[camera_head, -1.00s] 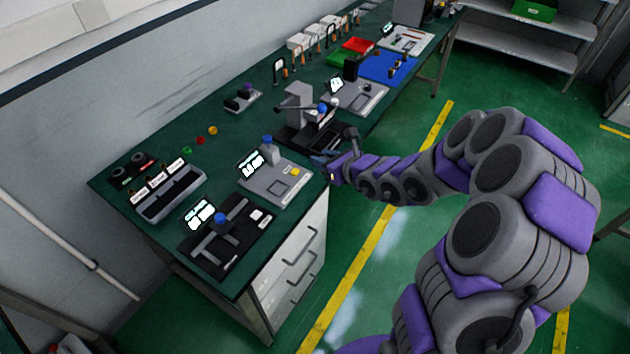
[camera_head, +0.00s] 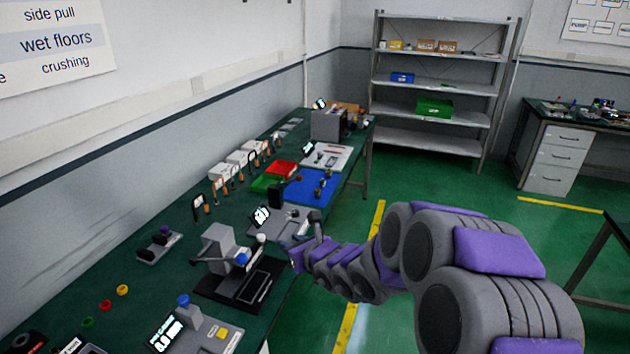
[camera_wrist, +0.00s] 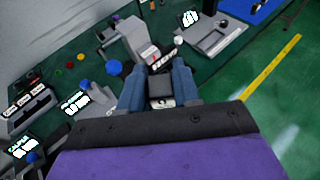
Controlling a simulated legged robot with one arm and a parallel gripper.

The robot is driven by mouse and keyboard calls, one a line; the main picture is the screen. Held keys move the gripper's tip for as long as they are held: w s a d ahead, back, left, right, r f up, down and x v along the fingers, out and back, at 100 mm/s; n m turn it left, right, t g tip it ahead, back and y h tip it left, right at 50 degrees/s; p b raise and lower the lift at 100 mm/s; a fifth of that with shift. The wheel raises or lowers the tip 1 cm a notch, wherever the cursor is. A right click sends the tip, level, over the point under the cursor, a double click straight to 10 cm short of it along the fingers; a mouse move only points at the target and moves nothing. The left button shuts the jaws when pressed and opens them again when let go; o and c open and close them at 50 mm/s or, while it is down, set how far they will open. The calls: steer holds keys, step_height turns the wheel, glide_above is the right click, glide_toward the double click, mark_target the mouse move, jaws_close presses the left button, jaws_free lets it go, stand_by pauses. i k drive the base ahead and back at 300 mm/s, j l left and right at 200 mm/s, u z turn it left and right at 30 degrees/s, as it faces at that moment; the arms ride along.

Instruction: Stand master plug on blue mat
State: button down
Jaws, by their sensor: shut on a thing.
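The blue mat (camera_head: 297,196) lies on the green bench, with several small dark and brass-coloured pieces on its right part. A corner of the mat (camera_wrist: 262,10) shows at the top right of the wrist view. My gripper (camera_wrist: 159,80) is shut on a small dark grey block with a pale label, which I take to be the master plug (camera_wrist: 160,88). Its lower end is hidden. In the head view my gripper (camera_head: 291,244) is small, over the bench's front edge, nearer to me than the mat; the plug cannot be made out there.
A black-based fixture with a blue knob (camera_head: 240,259) stands near my gripper. A grey device with a lit screen (camera_head: 261,215) is between it and the mat. Red (camera_head: 283,168) and green (camera_head: 266,183) trays adjoin the mat's left side.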

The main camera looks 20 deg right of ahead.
mark_target(297, 183)
steer(key=i+l, duration=0.5)
steer(key=i, duration=0.2)
steer(key=i+l, duration=0.55)
steer(key=i, duration=1)
steer(key=z, duration=0.05)
